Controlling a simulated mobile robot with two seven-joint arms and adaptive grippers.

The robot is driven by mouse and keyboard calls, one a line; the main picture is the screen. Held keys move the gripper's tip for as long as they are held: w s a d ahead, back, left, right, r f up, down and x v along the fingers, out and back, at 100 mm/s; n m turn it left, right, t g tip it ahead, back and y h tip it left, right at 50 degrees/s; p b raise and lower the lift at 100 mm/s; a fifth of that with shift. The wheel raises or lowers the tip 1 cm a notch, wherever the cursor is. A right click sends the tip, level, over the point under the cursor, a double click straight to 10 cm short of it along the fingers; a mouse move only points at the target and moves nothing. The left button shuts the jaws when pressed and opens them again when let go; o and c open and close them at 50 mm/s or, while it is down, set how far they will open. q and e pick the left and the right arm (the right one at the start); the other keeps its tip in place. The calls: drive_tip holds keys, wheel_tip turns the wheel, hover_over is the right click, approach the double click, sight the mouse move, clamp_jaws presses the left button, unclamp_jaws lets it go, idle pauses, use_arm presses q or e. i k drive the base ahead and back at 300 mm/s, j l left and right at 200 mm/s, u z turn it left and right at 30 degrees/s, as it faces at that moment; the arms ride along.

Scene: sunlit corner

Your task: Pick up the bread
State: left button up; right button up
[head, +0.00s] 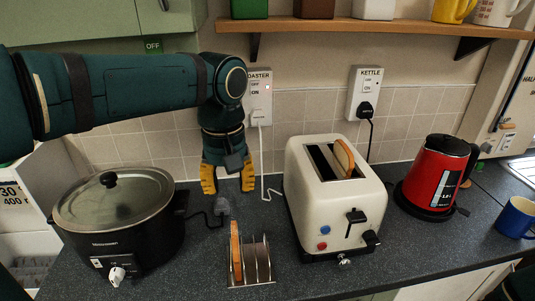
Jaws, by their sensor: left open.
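One slice of bread (344,158) sticks up out of a slot of the cream toaster (335,200). Another slice of bread (236,252) stands upright in the left part of the metal toast rack (262,262) on the counter. My left gripper (228,182) points down with its yellow fingers spread apart and nothing between them. In the picture it is above the rack and left of the toaster, apart from both slices. My right gripper is not seen.
A black slow cooker (118,215) with a glass lid stands at the left. A red kettle (437,175) and a blue mug (517,217) stand at the right. A cable runs from the wall socket behind my left gripper. A wooden shelf (380,28) holds jars and mugs above.

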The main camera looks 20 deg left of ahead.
sight(342, 152)
drive_tip(key=k, duration=1)
